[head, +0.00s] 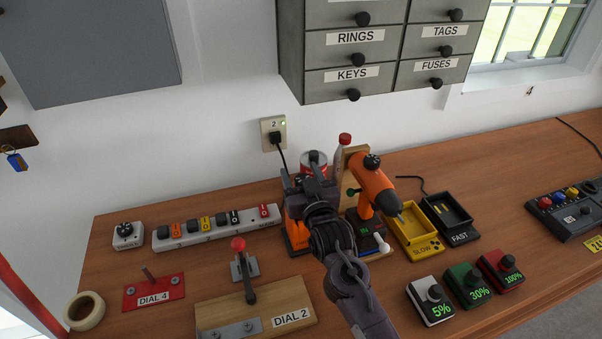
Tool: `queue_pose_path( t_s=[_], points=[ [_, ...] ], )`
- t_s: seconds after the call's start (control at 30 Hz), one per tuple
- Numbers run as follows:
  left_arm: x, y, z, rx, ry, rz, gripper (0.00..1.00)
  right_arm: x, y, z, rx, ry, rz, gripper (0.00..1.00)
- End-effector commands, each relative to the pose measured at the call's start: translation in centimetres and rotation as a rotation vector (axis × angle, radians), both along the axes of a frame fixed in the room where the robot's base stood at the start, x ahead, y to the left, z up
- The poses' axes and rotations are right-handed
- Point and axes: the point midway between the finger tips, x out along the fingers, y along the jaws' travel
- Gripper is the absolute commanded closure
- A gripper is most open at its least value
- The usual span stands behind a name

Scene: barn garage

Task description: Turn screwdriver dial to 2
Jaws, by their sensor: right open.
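The orange electric screwdriver (373,187) stands tilted in its dock right of the bench's middle, with its grey tip pointing to the lower right. A black knob-like dial (372,161) sits at its upper rear end; its setting is too small to read. My right gripper (303,172) is open, left of the screwdriver and apart from the dial. It is in front of a red and white can and partly hides an orange item below it. My left gripper is not in view.
A red-capped bottle (342,152) stands between my right gripper and the screwdriver. The yellow SLOW tray (416,240) and black FAST tray (452,217) lie to the right. A power strip (217,228) and DIAL 2 board (278,308) lie left. Grey drawers (352,50) hang above.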

Motion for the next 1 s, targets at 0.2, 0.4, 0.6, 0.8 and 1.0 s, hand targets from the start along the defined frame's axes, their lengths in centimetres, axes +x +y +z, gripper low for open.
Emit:
queue_pose_path(
  t_s=[0.2, 0.4, 0.6, 0.8, 1.0],
  points=[
    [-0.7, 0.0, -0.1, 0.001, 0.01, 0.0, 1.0, 0.0, 0.0, 0.0, 0.0, 0.0, 0.0, 0.63],
    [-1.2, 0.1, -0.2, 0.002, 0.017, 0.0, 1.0, 0.0, 0.0, 0.0, 0.0, 0.001, 0.0, 0.89],
    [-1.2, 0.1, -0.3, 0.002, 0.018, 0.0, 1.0, 0.0, 0.0, 0.0, -0.002, -0.003, 0.041, 0.89],
    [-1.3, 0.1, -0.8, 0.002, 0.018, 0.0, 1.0, 0.1, 0.0, -0.1, -0.007, -0.005, 0.204, 0.89],
    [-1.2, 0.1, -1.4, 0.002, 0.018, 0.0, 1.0, -0.1, 0.3, 0.0, -0.007, -0.005, 0.384, 0.89]
  ],
)
